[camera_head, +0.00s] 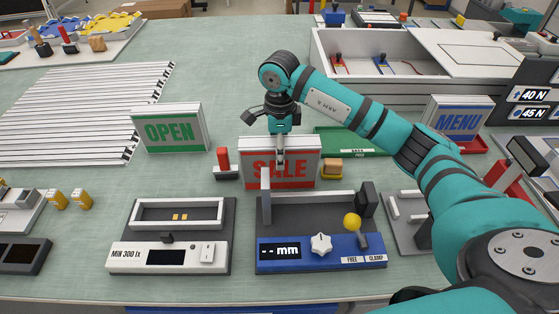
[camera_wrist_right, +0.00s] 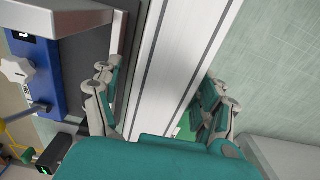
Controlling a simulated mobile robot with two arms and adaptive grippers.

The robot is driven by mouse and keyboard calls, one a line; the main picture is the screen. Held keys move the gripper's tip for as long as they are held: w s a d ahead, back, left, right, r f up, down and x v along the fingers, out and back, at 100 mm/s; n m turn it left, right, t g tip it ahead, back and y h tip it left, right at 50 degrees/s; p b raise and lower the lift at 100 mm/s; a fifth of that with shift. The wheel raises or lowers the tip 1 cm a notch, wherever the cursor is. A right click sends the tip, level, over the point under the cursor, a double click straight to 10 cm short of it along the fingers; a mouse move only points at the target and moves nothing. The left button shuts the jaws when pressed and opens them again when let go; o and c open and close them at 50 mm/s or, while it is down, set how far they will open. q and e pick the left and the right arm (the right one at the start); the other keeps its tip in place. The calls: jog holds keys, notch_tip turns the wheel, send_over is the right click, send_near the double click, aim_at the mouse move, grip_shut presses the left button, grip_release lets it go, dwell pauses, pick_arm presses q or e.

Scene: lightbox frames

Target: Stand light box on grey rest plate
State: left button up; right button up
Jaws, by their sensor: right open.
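The white light box with a red SALE face (camera_head: 280,165) stands upright at the middle of the table, behind the blue gauge. My right gripper (camera_head: 280,150) points down over its top edge. In the right wrist view the open fingers of this gripper (camera_wrist_right: 160,95) are on both sides of the box's long white edge (camera_wrist_right: 175,60), with gaps visible. A grey plate with white pegs (camera_head: 405,215) lies right of the gauge, partly behind my arm; I cannot tell whether it is the rest plate. My left gripper is not in view.
The OPEN box (camera_head: 170,128) stands left and the MENU box (camera_head: 455,117) right, near my arm. The blue mm gauge (camera_head: 320,250) and the white light meter (camera_head: 165,257) are in front. A red-handled block (camera_head: 224,165) and an orange block (camera_head: 333,167) flank the SALE box.

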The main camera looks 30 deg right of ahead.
jog(key=shift+f+p, duration=0.4)
jog(key=shift+f, duration=1.35)
jog(key=shift+r, duration=0.1)
grip_shut()
